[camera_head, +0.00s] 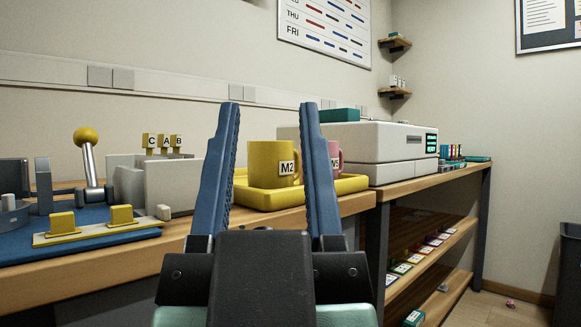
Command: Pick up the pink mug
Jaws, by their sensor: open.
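The pink mug (335,160) stands upright in a yellow tray (352,183) on the wooden bench. Its left part is hidden behind my gripper's right finger, and a label, partly covered, shows on its side. A yellow mug (268,163) marked M2 stands to its left in the same tray. My gripper (271,105) is open and empty, its two blue fingers pointing up and forward in front of the tray. The yellow mug shows between the fingers. The pink mug lies mostly behind and just right of the right finger. I see no contact with either mug.
A white machine (365,150) stands right behind the tray. On the left are a grey block (172,187) with letter tags, a lever with a yellow knob (86,138) and a blue mat (75,242). Shelves (425,235) sit under the bench at right.

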